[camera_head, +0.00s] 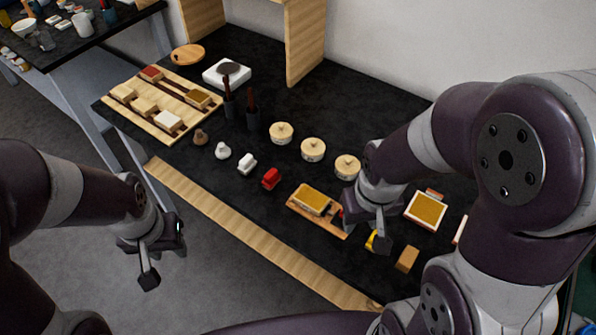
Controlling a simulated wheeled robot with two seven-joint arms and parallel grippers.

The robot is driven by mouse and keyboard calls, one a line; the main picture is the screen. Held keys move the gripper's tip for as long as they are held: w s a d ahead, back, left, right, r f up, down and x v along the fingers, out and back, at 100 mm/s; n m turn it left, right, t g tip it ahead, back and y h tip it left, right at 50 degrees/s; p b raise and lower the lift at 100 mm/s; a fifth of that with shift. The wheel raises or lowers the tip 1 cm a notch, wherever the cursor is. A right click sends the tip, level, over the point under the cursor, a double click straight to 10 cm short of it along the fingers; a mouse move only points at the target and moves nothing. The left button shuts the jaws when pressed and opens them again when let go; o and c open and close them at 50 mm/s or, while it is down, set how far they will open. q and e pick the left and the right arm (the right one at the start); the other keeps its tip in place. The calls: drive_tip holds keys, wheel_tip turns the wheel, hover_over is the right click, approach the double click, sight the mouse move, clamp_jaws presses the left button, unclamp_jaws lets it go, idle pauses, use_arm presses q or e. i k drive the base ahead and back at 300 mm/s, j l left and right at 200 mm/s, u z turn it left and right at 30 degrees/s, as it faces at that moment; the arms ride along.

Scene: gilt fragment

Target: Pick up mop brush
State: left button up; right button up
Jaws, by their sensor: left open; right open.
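Two dark upright handles, one on the left (227,84) and one on the right (251,100), stand in dark holders near the back middle of the black table (290,90). They look like brushes, but I cannot tell which is the mop brush. My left gripper (152,262) is open and empty over the floor, in front of the table's wooden front edge and well away from the handles. My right gripper (379,236) is open over the front right of the table, beside a small yellow item (371,243). Its fingertips partly hide what lies there.
A wooden tray (128,122) with several blocks lies at the left. Three round lidded pots (312,149), a red item (270,178), a white item (246,163) and a gold-topped board (312,199) are on the table. A wooden shelf (304,40) stands behind.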

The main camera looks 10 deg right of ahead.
sight(251, 97)
drive_tip(key=i+j+z, duration=0.1)
drive_tip(key=i+j, duration=0.3)
drive_tip(key=i+j+z, duration=0.1)
drive_tip(key=i+j, duration=0.3)
drive_tip(key=i+j+z, duration=0.15)
drive_tip(key=i+j, duration=0.2)
drive_tip(key=j, duration=0.2)
drive_tip(key=i+j+z, duration=0.1)
drive_tip(key=i+j, duration=0.25)
drive_tip(key=j, duration=0.2)
